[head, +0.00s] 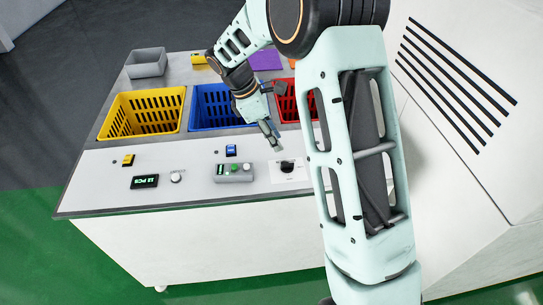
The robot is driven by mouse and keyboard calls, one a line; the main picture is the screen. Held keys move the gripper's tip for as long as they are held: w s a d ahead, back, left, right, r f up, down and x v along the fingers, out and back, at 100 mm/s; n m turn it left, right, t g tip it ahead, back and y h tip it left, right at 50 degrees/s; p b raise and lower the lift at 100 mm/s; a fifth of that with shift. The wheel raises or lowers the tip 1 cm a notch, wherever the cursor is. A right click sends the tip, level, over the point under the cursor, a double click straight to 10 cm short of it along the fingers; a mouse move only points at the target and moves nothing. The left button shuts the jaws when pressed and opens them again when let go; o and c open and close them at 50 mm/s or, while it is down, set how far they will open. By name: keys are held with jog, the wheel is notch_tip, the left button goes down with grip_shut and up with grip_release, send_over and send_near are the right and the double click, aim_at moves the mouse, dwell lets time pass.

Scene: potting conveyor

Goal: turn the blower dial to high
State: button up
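A black dial (287,166) sits on a white plate (293,176) with small markings, at the right of the bench's front panel. The markings are too small to read, so the dial's setting cannot be told. My gripper (275,144) hangs just above and behind the dial, pointing down toward it, and appears apart from it. Its fingertips look close together, but whether they are open or shut is not clear. Nothing is visible in the gripper.
A grey control box (234,173) with buttons, a pale knob (176,177) and a black display (145,181) sit left of the dial. Yellow (117,122), blue (205,123) and red (284,108) crates stand behind. A white vented cabinet (440,130) rises at right.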

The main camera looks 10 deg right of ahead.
aim_at(287, 163)
jog(key=x, duration=0.7)
jog(key=p+x, duration=0.1)
jog(key=x, duration=0.3)
jog(key=shift+w+a+f, duration=0.1)
jog(key=shift+a, duration=0.25)
grip_shut()
